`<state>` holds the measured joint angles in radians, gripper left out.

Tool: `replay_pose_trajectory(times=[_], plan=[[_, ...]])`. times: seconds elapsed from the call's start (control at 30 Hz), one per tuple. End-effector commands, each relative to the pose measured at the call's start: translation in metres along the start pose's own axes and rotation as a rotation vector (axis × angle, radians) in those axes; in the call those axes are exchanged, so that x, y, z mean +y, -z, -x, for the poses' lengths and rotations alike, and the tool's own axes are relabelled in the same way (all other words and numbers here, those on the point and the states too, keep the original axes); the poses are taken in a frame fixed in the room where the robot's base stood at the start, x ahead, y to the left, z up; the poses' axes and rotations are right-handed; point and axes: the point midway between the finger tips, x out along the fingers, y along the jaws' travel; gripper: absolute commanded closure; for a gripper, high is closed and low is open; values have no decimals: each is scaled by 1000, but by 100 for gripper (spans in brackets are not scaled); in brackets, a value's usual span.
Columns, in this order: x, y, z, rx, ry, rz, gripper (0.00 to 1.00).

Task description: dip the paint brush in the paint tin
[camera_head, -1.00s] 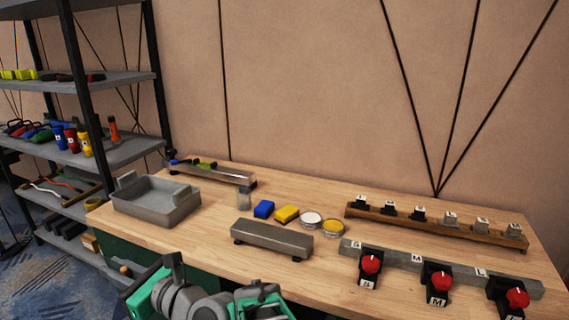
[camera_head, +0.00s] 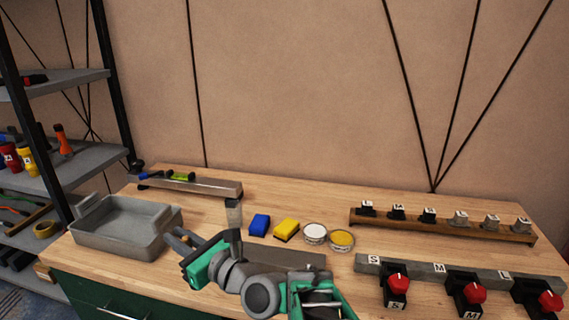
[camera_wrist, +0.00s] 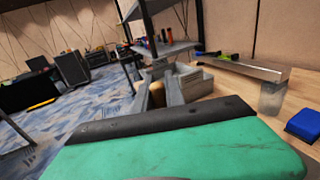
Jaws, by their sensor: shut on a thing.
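Two small round tins stand side by side on the wooden bench in the head view: a paint tin with white content (camera_head: 315,233) and a paint tin with yellow content (camera_head: 341,239). My gripper (camera_head: 181,238) is to the left of both tins, between the grey tray and the clear jar, pointing left. I cannot clearly identify a paint brush. Small blue (camera_head: 150,175) and green (camera_head: 181,177) items lie on the metal rack at the back left.
A grey tray (camera_head: 118,240) stands at the left of the bench. A clear jar (camera_head: 234,216), blue sponge (camera_head: 259,224) and yellow sponge (camera_head: 287,229) are left of the tins. A metal bar lies partly behind my arm. Red-knobbed clamps (camera_head: 397,281) stand at the right.

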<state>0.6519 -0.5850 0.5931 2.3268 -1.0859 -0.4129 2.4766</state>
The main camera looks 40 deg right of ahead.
Motion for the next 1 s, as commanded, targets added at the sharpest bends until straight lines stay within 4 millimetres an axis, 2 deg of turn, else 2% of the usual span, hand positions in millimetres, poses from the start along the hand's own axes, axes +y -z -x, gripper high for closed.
replay_pose_trajectory(times=[0.07,0.17,0.33,0.5,0.6,0.7,0.8,1.0], plan=[[-21,-10,-2,13,27,12,100],[-64,-22,-4,41,77,37,100],[-164,-36,3,114,190,91,100],[-271,-38,32,199,303,144,100],[-318,-31,53,243,353,165,100],[-348,-24,70,273,383,178,100],[-363,-18,78,288,398,185,100],[-365,-5,79,291,401,188,100]])
